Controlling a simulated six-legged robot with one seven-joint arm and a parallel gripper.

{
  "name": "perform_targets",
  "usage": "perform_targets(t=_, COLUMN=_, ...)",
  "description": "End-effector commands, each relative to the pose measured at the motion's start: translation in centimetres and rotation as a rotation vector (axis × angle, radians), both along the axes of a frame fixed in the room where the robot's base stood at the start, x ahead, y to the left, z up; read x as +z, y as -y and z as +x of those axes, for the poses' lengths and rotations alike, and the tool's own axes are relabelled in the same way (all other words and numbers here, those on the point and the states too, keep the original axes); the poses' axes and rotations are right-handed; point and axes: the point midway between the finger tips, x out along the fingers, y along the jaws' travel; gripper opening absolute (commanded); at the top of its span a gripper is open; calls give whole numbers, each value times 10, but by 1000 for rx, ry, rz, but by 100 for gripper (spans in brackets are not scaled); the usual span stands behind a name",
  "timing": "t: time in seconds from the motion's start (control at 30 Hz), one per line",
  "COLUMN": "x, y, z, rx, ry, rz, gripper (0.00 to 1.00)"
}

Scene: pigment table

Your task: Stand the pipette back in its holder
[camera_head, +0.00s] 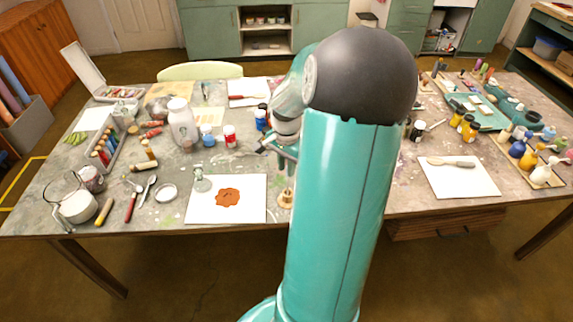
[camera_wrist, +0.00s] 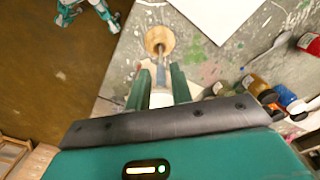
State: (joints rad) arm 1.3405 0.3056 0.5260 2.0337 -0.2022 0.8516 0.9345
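My gripper (camera_wrist: 161,78) points down at the table, with its two green fingers on either side of the pipette (camera_wrist: 160,74), a pale, bluish slim stem with a whitish part between the fingers. The fingers look closed on it. The holder (camera_wrist: 159,41), a round wooden base with a hole, lies straight beyond the fingertips, and the pipette's tip lines up with the hole. I cannot tell how far the tip is inside. In the head view my gripper (camera_head: 284,160) is above the holder (camera_head: 286,199), near the table's front edge, partly hidden by my arm.
A white sheet with an orange pigment patch (camera_head: 227,198) lies left of the holder, with a small glass piece (camera_head: 201,181) at its corner. Paint jars (camera_head: 230,135) stand behind. The table's front edge (camera_wrist: 112,75) is close to the holder. Another sheet (camera_head: 458,179) lies at right.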

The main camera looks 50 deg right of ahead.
Motion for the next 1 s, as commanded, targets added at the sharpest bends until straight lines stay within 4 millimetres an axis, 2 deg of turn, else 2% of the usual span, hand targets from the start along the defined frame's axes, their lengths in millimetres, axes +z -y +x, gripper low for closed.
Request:
perform_targets(t=0.07, x=0, y=0, z=0, rx=0, ry=0, rz=0, gripper=36)
perform_targets(t=0.33, x=1, y=0, z=0, rx=0, ry=0, rz=0, gripper=36)
perform_targets(t=0.47, x=8, y=1, z=0, rx=0, ry=0, rz=-3, gripper=36)
perform_targets(t=0.57, x=23, y=1, z=0, rx=-2, ry=1, rz=-5, gripper=36)
perform_targets(t=1.0, x=115, y=0, z=1, rx=1, ry=2, rz=-4, gripper=36)
